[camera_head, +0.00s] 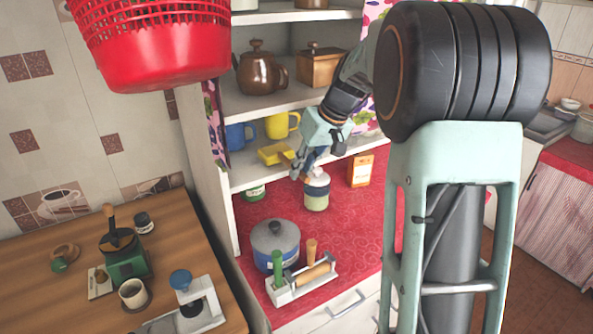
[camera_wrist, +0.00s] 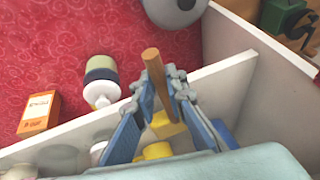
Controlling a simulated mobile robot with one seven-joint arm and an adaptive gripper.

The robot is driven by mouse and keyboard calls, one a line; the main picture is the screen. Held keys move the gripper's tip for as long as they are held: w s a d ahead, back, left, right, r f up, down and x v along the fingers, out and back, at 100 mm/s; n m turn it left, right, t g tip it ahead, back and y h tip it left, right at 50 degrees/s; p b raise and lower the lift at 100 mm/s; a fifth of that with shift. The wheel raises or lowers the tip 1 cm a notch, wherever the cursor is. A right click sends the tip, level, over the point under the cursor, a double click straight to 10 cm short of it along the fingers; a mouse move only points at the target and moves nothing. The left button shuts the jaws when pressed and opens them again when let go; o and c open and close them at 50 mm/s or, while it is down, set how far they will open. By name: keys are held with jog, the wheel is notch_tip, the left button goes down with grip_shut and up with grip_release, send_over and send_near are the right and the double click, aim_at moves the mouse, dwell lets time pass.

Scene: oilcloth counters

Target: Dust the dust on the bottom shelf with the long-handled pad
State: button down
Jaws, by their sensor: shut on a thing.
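My gripper (camera_head: 306,164) is shut on the wooden handle (camera_wrist: 153,68) of the long-handled pad, in front of the bottom shelf (camera_head: 246,178). The yellow pad (camera_head: 274,154) is at the far end of the handle, over the shelf in front of the mugs; I cannot tell whether it touches the board. In the wrist view the handle stands between the blue-padded fingers (camera_wrist: 168,92), and the yellow pad (camera_wrist: 168,126) is partly hidden behind them. The white shelf board (camera_wrist: 218,88) also shows there. I cannot make out any dust.
A blue mug (camera_head: 238,136) and a yellow mug (camera_head: 282,125) stand on the bottom shelf. A red basket (camera_head: 150,42) is at upper left.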

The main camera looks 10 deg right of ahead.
jog(key=shift+s+a+f+b, duration=0.1)
jog(key=shift+s+a+b, duration=0.1)
jog(key=shift+a+b, duration=0.3)
jog(key=shift+b, duration=0.4)
jog(key=d, duration=0.1)
jog(key=w+d, duration=0.1)
jog(key=shift+d+p, duration=0.3)
jog(key=shift+d, duration=0.1)
dwell(1.8)
jog(key=shift+r, duration=0.25)
